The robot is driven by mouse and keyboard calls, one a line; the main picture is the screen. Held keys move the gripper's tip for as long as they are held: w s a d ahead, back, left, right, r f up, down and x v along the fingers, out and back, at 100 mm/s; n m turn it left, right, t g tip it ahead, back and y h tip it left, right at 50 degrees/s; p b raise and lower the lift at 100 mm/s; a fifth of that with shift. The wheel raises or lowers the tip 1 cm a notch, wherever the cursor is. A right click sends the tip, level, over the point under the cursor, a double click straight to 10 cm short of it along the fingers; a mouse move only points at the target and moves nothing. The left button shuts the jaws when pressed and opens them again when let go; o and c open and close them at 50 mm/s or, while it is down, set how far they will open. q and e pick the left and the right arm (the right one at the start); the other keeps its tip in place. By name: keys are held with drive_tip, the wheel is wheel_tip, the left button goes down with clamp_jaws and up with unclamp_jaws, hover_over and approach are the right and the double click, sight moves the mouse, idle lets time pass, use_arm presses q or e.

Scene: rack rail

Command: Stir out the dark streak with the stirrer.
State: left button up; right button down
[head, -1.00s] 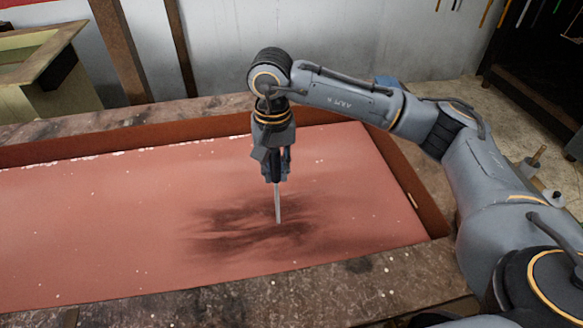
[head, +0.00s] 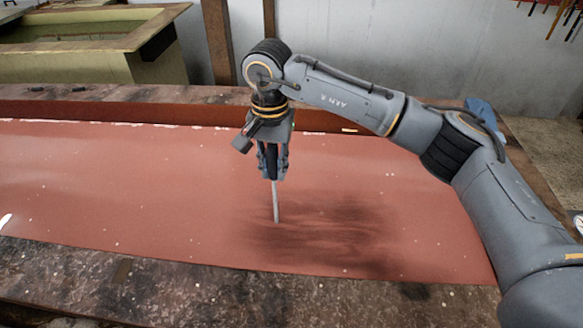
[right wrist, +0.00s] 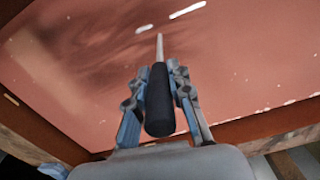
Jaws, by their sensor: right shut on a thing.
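The dark streak (head: 335,235) is a blurred, smoky patch in the red liquid (head: 120,185), which fills a long, shallow trough. It also shows in the right wrist view (right wrist: 85,45). My right gripper (head: 272,172) points down above the liquid, shut on the black handle of the stirrer (head: 276,205). The stirrer's thin pale rod hangs nearly upright, its tip at the left part of the streak. How deep the tip reaches cannot be told. The right wrist view shows the handle (right wrist: 160,100) between both fingers. My left gripper is not in view.
The trough's rust-red far wall (head: 60,108) and the stone-like near ledge (head: 200,290) bound the liquid. A white object (head: 5,220) shows at the left edge. A pale, open-topped tank (head: 100,65) stands behind. The liquid left of the stirrer is open.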

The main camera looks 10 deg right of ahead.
drive_tip(key=s+d+b, duration=0.2)
drive_tip(key=d, duration=0.7)
drive_tip(key=shift+s+d+b, duration=0.25)
drive_tip(key=shift+s+b, duration=0.15)
